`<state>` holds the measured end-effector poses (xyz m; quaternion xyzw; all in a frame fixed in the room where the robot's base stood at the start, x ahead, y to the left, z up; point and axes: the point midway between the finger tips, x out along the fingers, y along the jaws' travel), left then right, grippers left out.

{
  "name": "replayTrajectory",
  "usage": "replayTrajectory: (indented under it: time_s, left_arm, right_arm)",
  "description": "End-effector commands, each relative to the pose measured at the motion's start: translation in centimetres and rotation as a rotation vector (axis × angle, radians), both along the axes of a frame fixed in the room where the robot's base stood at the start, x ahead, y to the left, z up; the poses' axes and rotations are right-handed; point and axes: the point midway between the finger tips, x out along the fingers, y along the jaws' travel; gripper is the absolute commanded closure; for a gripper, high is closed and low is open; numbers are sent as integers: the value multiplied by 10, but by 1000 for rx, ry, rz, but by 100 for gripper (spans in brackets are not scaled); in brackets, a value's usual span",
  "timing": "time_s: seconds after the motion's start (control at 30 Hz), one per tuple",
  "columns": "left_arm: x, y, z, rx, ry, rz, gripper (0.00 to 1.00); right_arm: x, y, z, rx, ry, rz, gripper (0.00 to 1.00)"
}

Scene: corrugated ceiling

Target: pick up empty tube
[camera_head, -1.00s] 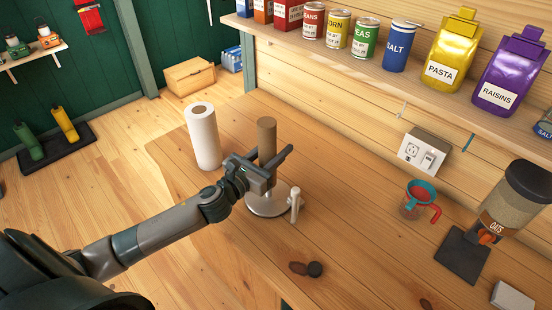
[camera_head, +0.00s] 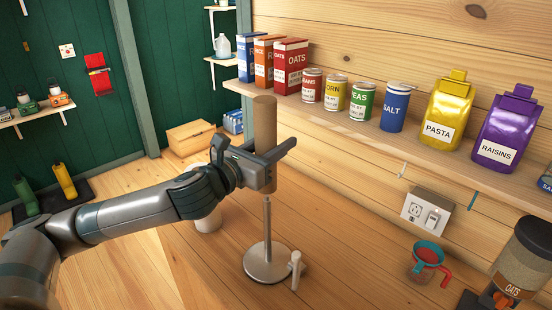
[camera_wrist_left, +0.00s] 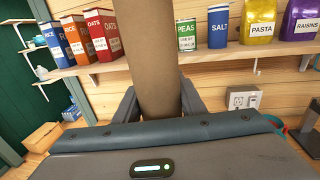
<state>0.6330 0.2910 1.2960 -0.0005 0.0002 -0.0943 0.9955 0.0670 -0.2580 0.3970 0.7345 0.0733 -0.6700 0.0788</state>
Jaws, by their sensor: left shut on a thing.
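The empty tube is a brown cardboard cylinder (camera_head: 264,126) standing upright in my left gripper (camera_head: 278,160). The gripper is shut around it and holds it raised. In the left wrist view the tube (camera_wrist_left: 151,50) rises between the two fingers (camera_wrist_left: 158,105). Below it stands a metal holder (camera_head: 267,262) with a round base, a thin central rod and a short side post. My right gripper is not in view.
A white paper roll (camera_head: 208,221) stands behind my left forearm. A shelf (camera_head: 350,122) with boxes, cans and bags runs along the wall close to the tube's right. A measuring cup (camera_head: 426,262) and an oats dispenser (camera_head: 520,262) stand at the right of the wooden counter.

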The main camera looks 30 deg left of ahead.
Motion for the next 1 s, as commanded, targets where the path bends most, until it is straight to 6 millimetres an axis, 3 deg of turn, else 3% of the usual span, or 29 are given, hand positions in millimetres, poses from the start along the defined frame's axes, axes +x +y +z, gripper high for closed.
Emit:
replayTrajectory:
  time_s: [0.33, 1.0]
  left_arm:
    - [0, 0, 11, 1, 0, 0, 84]
    - [0, 0, 2, 1, 1, 0, 84]
  right_arm:
    - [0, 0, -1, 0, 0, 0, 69]
    - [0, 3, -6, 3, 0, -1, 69]
